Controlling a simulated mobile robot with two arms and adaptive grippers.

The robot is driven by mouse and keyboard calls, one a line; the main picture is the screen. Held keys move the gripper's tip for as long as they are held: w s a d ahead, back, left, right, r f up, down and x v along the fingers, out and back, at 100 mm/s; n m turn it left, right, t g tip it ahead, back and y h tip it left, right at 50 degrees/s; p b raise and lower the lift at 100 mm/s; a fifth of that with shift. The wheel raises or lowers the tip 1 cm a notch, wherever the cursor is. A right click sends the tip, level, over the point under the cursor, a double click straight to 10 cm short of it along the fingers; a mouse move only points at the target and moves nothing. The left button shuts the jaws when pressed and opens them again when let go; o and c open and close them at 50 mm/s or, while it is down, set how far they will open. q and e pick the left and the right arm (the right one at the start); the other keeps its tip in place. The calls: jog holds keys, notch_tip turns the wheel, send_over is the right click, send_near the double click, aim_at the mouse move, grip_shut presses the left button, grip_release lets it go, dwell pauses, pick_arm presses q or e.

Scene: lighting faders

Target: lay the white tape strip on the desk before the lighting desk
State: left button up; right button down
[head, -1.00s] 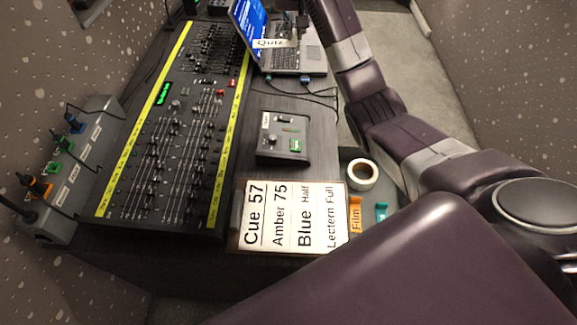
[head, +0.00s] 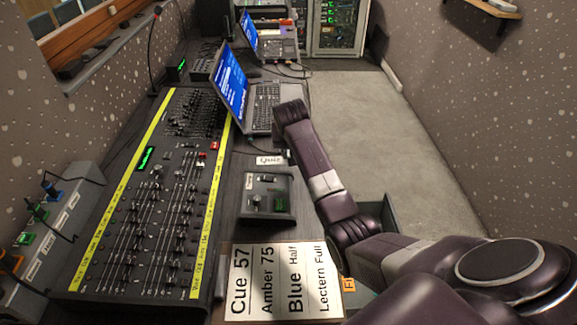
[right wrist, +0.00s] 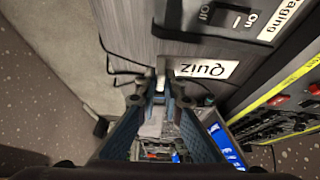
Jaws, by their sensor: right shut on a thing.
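The white tape strip (head: 270,160), lettered "Quiz", is over the dark desk (head: 243,170), between the nearer laptop and the small control box. It also shows in the right wrist view (right wrist: 207,70), face up and roughly flat; I cannot tell whether it touches the desk. My right gripper (right wrist: 160,82) is shut on one end of the strip. In the head view this gripper is mostly hidden by my arm. The lighting desk (head: 155,195), with faders and yellow tape along its edges, stands left of the strip. My left gripper is not in view.
The small control box (head: 267,196) sits close on the near side of the strip, the open laptop (head: 262,105) on the far side. Dark cables lie near the gripper. A cue card (head: 282,282) lies at the near edge. Grey floor (head: 365,130) is open on the right.

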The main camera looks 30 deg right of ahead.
jog(key=shift+f, duration=2.75)
jog(key=shift+f, duration=0.1)
jog(key=c, duration=2.1)
grip_release()
jog(key=shift+f, duration=0.1)
jog(key=shift+r, duration=0.3)
jog(key=v, duration=1.2)
jog(key=shift+w, duration=0.1)
